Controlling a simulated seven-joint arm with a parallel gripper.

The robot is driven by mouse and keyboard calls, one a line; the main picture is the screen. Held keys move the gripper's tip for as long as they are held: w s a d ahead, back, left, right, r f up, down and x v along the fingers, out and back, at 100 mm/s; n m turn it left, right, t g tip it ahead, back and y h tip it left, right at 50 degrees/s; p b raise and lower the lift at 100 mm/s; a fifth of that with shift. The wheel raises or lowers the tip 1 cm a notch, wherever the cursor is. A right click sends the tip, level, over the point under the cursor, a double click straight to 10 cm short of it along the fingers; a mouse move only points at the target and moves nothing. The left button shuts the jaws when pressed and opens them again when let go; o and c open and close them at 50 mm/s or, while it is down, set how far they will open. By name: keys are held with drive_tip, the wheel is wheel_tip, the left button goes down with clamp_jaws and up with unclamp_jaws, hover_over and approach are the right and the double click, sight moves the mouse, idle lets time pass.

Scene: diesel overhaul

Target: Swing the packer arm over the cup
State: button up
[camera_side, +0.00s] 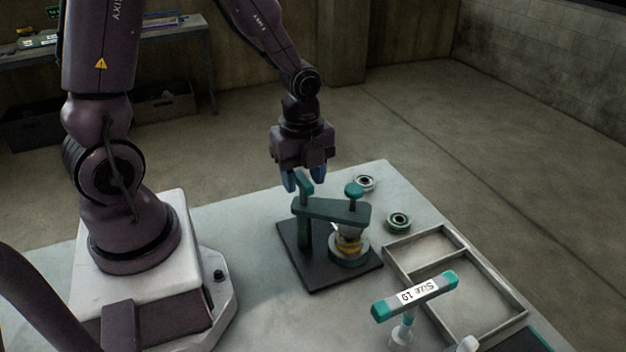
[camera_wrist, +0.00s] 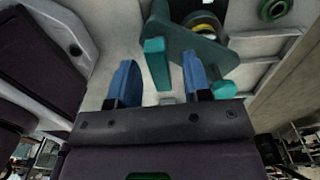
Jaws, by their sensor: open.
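The green packer arm (camera_side: 332,210) sits on a post on a black base plate (camera_side: 315,276), with an upright handle at its left end and a round knob at its right end. The arm's knob end stands above the cup (camera_side: 349,251), which has a yellow ring in it. My gripper (camera_side: 305,182) is open, just behind and above the upright handle. In the wrist view the packer arm (camera_wrist: 196,42) lies beyond my blue fingers (camera_wrist: 158,80), and the handle (camera_wrist: 155,58) appears between them. I cannot tell whether a finger touches it.
A silver ring (camera_side: 364,183) and a green ring (camera_side: 398,221) lie on the white table behind the fixture. A divided grey tray (camera_side: 455,262) lies to the right. A stand with a "Size 10" label (camera_side: 415,294) rises in front of the tray. Table left of the fixture is clear.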

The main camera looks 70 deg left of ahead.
clamp_jaws()
idle(0.4)
unclamp_jaws()
drive_tip(key=shift+r, duration=2.8)
